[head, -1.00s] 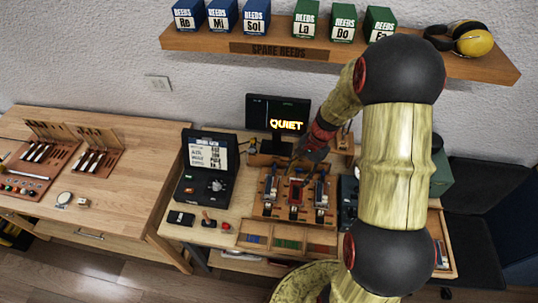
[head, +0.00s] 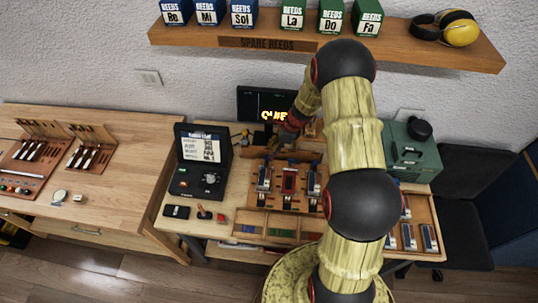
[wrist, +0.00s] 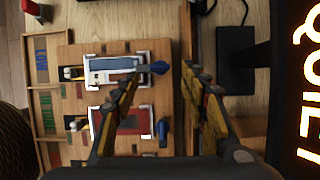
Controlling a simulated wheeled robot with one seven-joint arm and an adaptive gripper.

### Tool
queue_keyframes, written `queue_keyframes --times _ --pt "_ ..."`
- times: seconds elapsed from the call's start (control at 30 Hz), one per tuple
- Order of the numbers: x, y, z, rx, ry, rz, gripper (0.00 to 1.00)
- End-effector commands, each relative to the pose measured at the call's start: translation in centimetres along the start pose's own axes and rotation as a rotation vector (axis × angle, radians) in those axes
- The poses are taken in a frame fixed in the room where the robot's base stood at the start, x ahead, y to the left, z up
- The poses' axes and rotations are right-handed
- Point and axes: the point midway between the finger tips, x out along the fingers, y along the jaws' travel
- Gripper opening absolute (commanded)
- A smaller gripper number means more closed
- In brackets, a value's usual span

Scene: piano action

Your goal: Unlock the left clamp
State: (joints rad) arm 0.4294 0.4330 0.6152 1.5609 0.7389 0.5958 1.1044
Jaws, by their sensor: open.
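The left clamp (head: 264,176) stands on the wooden fixture (head: 252,196) in front of the small screen. In the wrist view the left clamp (wrist: 110,70) is the upper one, a pale metal frame with a blue piece and a blue lever (wrist: 157,67) pointing toward the screen side. My gripper (wrist: 160,78) is open and empty. Its fingertips appear on either side of the lever's tip; whether they touch it cannot be told. In the head view my gripper (head: 283,142) is behind the clamps, partly hidden by my arm.
A middle clamp with a red piece (head: 289,181) and a right clamp (head: 313,184) stand beside it. The screen reading QUIET (head: 258,104) is close behind. A black case with a display (head: 198,150) stands left. Compartments with coloured strips (head: 272,231) lie in front.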

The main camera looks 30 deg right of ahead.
Motion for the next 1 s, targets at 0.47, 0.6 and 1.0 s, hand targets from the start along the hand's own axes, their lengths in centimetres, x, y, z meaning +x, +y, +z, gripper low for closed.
queue_keyframes --times 0.47,0.6,1.0 --pt "4.4 0.0 0.0 -0.003 0.000 0.001 0.44" --pt "4.4 0.0 0.0 -0.003 0.000 0.001 0.44" --pt "4.3 0.0 0.0 -0.003 0.001 0.001 0.24"
